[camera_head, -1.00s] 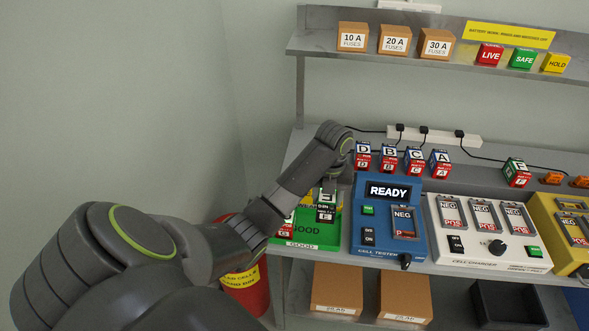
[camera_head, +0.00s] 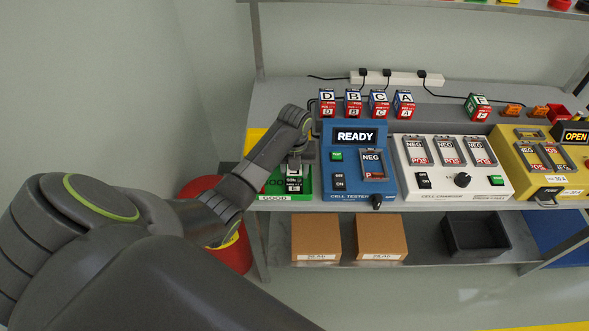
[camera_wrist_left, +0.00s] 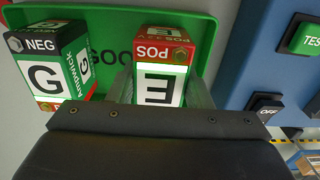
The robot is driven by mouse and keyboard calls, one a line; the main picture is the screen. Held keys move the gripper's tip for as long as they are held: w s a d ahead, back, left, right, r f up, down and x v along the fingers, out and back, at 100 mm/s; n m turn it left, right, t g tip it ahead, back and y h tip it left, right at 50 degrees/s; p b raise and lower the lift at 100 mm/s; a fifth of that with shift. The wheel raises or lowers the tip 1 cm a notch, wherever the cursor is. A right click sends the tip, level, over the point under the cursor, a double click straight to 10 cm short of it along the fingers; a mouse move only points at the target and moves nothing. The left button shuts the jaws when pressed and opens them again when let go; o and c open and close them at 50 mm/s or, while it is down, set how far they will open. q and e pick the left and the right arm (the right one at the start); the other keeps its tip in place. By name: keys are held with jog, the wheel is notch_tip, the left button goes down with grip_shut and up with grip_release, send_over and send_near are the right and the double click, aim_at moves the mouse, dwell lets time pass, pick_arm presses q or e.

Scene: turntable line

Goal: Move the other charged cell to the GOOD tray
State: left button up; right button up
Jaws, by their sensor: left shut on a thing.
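My left gripper (camera_head: 300,166) is shut on the cell marked E (camera_head: 294,185), over the green GOOD tray (camera_head: 305,189) at the left of the bench. In the left wrist view the cell E (camera_wrist_left: 160,72) stands between the two fingers, its red POS end away from my wrist. The cell marked G (camera_wrist_left: 48,72) is left of it in the same tray (camera_wrist_left: 112,22), apart from it, with its black NEG end away from my wrist. I cannot tell whether E touches the tray floor. My right gripper is not in view.
A blue cell tester (camera_head: 345,180) reading READY stands right of the tray. A white charger (camera_head: 450,187) and a yellow unit (camera_head: 535,178) reading OPEN follow. Several cells, including D (camera_head: 327,104) and F (camera_head: 477,108), stand at the back. A red bin (camera_head: 235,255) is below left.

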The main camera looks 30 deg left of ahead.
pick_arm(q)
jog(key=o, duration=1.4)
jog(key=shift+f, duration=0.1)
notch_tip(320, 180, up, 7)
jog(key=shift+f+b, duration=0.2)
jog(key=shift+b, duration=0.1)
notch_tip(320, 180, up, 4)
jog(key=shift+p, duration=0.85)
jog(key=shift+r+p, duration=0.9)
jog(key=shift+p, duration=0.05)
